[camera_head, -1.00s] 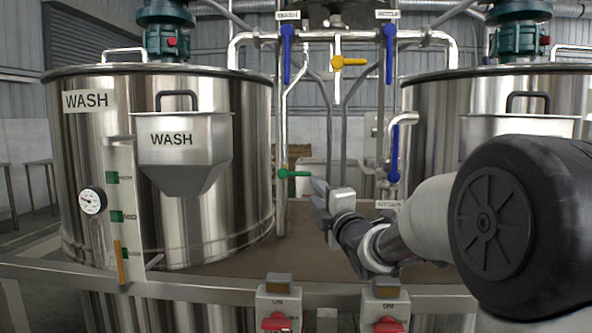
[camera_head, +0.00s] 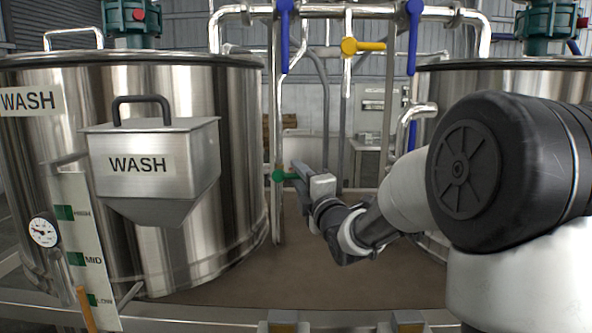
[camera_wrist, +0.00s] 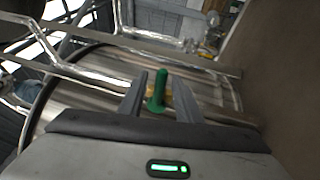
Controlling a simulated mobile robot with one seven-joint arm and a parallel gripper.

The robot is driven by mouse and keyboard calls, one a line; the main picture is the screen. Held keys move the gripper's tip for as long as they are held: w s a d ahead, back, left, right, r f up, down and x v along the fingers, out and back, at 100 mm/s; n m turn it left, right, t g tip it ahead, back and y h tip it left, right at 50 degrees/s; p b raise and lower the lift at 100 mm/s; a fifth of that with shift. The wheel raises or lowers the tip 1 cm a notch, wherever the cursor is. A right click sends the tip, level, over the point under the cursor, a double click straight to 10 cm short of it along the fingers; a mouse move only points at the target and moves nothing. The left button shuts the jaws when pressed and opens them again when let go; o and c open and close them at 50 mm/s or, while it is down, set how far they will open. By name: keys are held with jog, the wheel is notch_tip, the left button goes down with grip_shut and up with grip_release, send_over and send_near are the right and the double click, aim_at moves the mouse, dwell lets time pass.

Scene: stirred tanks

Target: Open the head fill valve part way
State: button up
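The green valve handle (camera_head: 282,176) sits on a thin vertical pipe (camera_head: 276,120) beside the left tank and points right, about level. It also shows in the wrist view (camera_wrist: 158,92), upright in that picture between my fingers. My gripper (camera_head: 297,174) is at the handle's free end. In the wrist view my gripper (camera_wrist: 160,84) has its two fingers apart, one on each side of the handle, with small gaps showing. Whether a finger touches it I cannot tell. No label naming the head fill valve is readable.
The left tank (camera_head: 235,120) carries a WASH hopper (camera_head: 150,165). Blue handles (camera_head: 285,40) (camera_head: 413,40) hang down from the upper pipework, and a yellow handle (camera_head: 365,46) lies level between them. My arm reaches in front of the right tank (camera_head: 500,80).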

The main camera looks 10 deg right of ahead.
grip_shut()
jog(key=shift+r+n+b, duration=0.1)
jog(key=shift+n+b, duration=0.2)
jog(key=shift+b, duration=0.05)
jog(key=r+n+g+b, duration=0.1)
jog(key=n, duration=0.1)
jog(key=shift+a+r+n+b, duration=0.1)
jog(key=shift+n+b, duration=0.2)
jog(key=shift+b, duration=0.05)
jog(key=shift+a+r+n+g, duration=0.1)
jog(key=shift+r+n+g, duration=0.3)
jog(key=shift+n, duration=0.25)
jog(key=shift+a+r+n+g, duration=0.1)
jog(key=shift+r+n+g, duration=0.25)
jog(key=shift+n, duration=0.3)
jog(key=shift+f, duration=0.1)
